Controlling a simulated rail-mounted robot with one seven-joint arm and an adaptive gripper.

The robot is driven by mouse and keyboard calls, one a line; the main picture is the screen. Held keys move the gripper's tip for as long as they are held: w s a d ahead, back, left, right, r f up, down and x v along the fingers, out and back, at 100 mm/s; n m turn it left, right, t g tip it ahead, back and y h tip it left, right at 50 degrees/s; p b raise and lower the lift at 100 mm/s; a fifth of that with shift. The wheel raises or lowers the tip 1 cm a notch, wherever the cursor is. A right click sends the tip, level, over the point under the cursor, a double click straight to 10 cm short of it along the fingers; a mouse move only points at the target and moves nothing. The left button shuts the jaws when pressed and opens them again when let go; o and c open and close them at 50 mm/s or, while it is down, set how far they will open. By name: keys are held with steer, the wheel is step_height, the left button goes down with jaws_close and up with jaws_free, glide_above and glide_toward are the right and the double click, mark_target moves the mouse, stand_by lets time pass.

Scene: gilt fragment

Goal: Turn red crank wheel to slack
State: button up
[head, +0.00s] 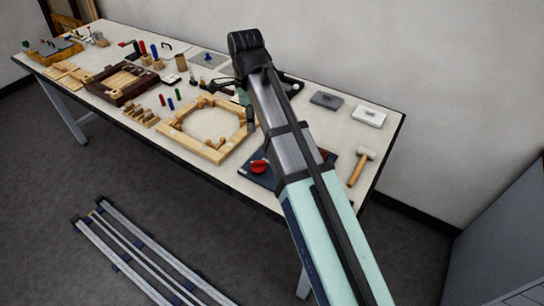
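The red crank wheel (259,167) shows as a small red round shape on a dark board (262,180) near the front edge of the workbench. My arm crosses the board and hides part of it. The wheel's handle and any slack marking are too small to read. My arm rises from the bottom right, over the bench, to a black joint near the back wall. My gripper cannot be made out clearly; dark parts beside the arm, left of its upper end, may belong to it. I see no contact with the wheel.
A wooden frame (186,146) lies left of the wheel. A mallet (361,166) lies to the right, with a grey block (325,99) and a white block (369,116) behind. Many small parts and a dark wooden tray (97,87) fill the left. Metal rails (140,254) lie on the floor.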

mark_target(254, 162)
step_height(254, 162, down, 17)
steer(key=p, duration=0.4)
stand_by(0.5)
jaws_close()
